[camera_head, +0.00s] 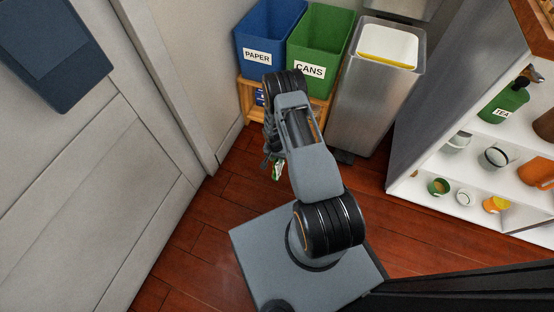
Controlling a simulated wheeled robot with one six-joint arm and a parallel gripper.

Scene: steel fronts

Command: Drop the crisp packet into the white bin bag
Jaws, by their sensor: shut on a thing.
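My gripper (270,160) is in the middle of the head view, partly hidden by my own arm, and points down over the wooden floor. A small green and white packet (277,171) shows at its tips, and the gripper is shut on it. Most of the packet is hidden. A steel bin (372,108) stands to the right of the gripper with its lid raised. The white bin bag (387,42) lines its open top, with something yellow along the near inside edge.
A blue PAPER bin (262,35) and a green CANS bin (318,48) stand on a wooden stand (246,95) left of the steel bin. A white shelf (480,180) with mugs and a green TEA tin (503,101) is at right. A pale door (90,190) is at left.

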